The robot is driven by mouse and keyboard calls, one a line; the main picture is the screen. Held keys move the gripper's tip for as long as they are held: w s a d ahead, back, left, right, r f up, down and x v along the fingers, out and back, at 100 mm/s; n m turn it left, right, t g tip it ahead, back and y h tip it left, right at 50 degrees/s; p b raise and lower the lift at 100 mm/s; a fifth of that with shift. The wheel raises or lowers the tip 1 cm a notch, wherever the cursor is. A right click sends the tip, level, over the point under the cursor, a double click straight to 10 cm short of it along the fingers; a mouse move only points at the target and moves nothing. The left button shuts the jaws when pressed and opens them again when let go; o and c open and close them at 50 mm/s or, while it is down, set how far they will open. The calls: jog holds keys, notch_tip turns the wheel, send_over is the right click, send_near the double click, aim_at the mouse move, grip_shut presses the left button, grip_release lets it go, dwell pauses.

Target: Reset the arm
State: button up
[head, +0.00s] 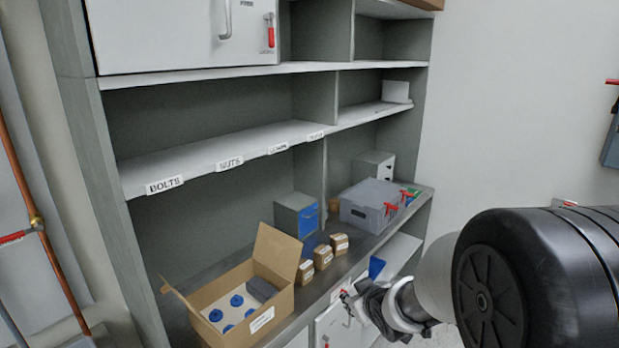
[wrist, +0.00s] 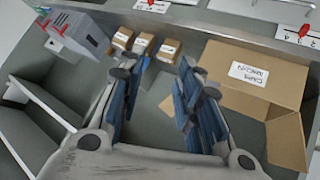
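My gripper shows in the wrist view (wrist: 160,82) with its two blue-padded fingers spread apart and nothing held between them. In the head view my gripper (head: 372,296) is at the lower middle right, in front of the counter's front edge, partly hidden behind my own dark arm link. Its fingers are small and hard to make out there. In the wrist view the fingers point toward the counter with the boxes and appear to touch nothing.
An open cardboard box (head: 285,255) with blue round items stands on the counter (head: 345,262). Beside it are small brown boxes (head: 322,257), a blue-fronted bin (head: 297,215) and a grey crate (head: 371,205). The shelf (head: 210,155) above is mostly bare.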

jog(key=s+d+r+m+g+h, duration=0.1)
jog(key=s+d+r+m+h, duration=0.15)
jog(key=s+r, duration=0.4)
jog(key=s+r+m+g, duration=0.2)
jog(key=s, duration=1.2)
jog(key=s+r+m+g+y, duration=0.1)
jog(key=s+g, duration=0.1)
jog(key=s, duration=1.2)
jog(key=shift+d+r+m, duration=0.15)
jog(key=shift+r+m, duration=0.2)
jog(key=shift+r, duration=0.05)
